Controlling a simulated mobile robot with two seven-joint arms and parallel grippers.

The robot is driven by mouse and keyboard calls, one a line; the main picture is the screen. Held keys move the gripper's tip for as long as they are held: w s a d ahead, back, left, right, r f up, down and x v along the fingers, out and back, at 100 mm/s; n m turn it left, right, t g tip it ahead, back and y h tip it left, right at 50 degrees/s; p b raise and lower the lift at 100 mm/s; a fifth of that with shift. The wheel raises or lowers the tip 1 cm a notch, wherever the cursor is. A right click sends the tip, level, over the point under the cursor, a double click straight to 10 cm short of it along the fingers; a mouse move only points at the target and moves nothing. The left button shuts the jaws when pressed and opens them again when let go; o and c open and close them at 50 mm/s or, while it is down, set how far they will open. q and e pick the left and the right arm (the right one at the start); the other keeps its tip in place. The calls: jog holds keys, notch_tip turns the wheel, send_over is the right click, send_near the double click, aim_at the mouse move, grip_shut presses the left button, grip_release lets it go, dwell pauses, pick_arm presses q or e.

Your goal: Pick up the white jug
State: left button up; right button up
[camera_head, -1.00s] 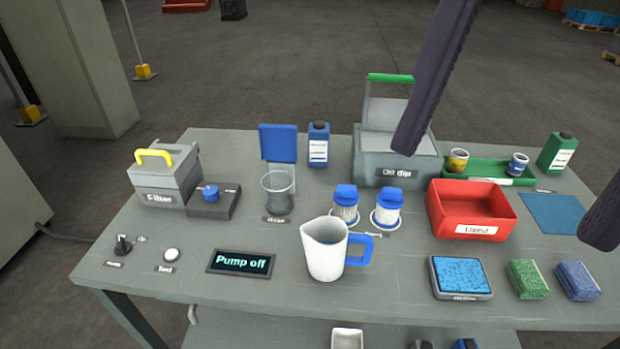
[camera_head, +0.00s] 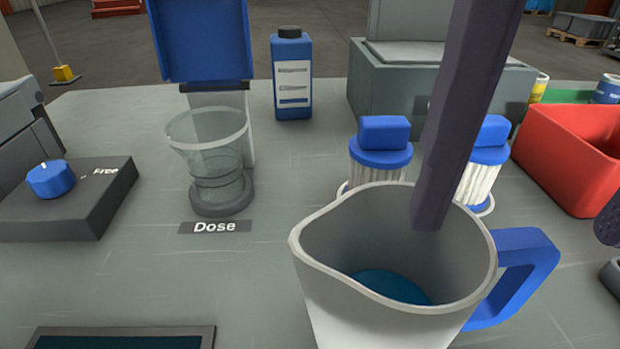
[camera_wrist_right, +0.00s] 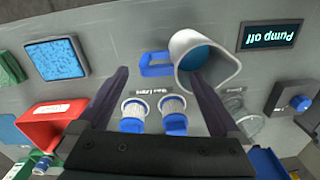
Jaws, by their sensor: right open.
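The white jug (camera_head: 350,318) stands upright in the lower middle of the head view, with blue liquid inside and a blue handle (camera_head: 538,262) on its right. The wrist view also shows the jug (camera_wrist_right: 226,79) and handle (camera_wrist_right: 146,66). My right gripper (camera_head: 517,224) is open. One finger overlaps the jug's mouth; I cannot tell whether its tip is inside. The other finger is at the right edge, beyond the handle. My left gripper is not in view.
Two blue-capped filters (camera_head: 381,150) stand just behind the jug. A clear dosing cup (camera_head: 208,150) is to its left. A red bin (camera_head: 570,160) is at the right, and a blue bottle (camera_head: 292,78) is behind. Bench between cup and jug is clear.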

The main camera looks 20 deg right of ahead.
aim_at(520, 255)
jog(key=f, duration=0.1)
jog(key=f+b, duration=0.1)
jog(key=f, duration=0.1)
jog(key=shift+s+f+b, duration=0.15)
jog(key=shift+s+b, duration=0.15)
jog(key=shift+b, duration=0.05)
jog(key=f+b, duration=0.1)
jog(key=f, duration=0.1)
jog(key=f+b, duration=0.1)
jog(key=w+f+b, duration=0.1)
jog(key=f, duration=0.1)
jog(key=shift+f, duration=0.35)
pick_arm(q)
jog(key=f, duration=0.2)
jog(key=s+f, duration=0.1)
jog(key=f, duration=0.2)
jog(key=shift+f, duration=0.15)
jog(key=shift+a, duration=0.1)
pick_arm(e)
jog(key=shift+r, duration=0.1)
jog(key=shift+c, duration=0.3)
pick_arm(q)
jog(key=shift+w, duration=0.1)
pick_arm(e)
grip_shut()
